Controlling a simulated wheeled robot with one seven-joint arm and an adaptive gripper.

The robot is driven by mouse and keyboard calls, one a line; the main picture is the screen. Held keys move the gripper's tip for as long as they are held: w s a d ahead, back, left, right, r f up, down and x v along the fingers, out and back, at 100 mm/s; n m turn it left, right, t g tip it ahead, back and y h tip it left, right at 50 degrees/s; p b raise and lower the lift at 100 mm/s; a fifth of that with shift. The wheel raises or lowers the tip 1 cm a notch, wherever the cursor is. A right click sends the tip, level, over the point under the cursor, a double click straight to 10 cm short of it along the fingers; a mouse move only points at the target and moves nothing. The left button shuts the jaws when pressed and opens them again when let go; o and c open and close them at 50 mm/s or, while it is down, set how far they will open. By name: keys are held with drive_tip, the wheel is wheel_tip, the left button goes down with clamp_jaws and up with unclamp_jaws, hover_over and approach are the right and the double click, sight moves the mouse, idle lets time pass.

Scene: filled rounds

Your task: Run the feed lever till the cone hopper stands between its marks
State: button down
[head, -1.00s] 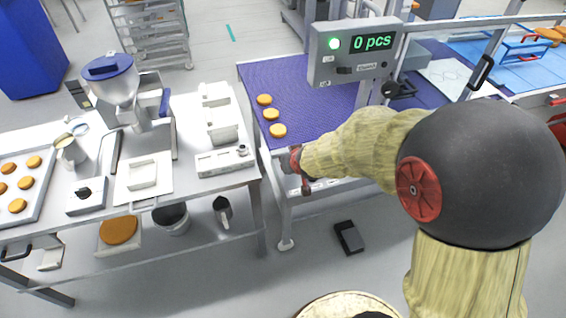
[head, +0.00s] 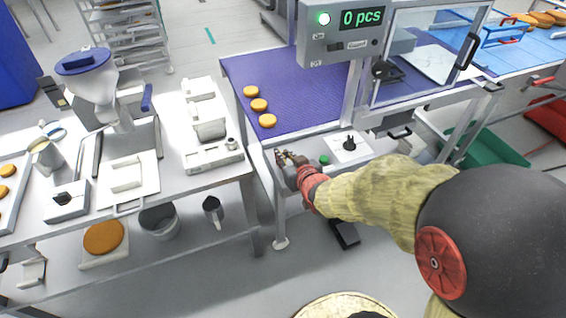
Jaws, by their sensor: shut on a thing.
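The cone hopper (head: 92,82) is a white cone with a blue lid, on a filling machine on the left table. Its marks and fill level are too small to read. A blue handle (head: 147,98) sticks up on the machine's right; I cannot tell if it is the feed lever. My gripper (head: 283,157) is at the front left corner of the purple conveyor, well right of the hopper. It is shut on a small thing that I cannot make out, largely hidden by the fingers.
Several filled rounds (head: 259,105) lie on the purple conveyor (head: 300,88). White blocks (head: 208,120) stand on the left table (head: 172,186). A dark pedal (head: 344,235) is on the floor.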

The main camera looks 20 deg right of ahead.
drive_tip(key=shift+s+f+t+b, duration=0.25)
drive_tip(key=shift+t+b, duration=0.25)
drive_tip(key=shift+b, duration=0.55)
drive_tip(key=c, duration=1.8)
unclamp_jaws()
drive_tip(key=shift+r, duration=0.1)
drive_tip(key=v, duration=1.2)
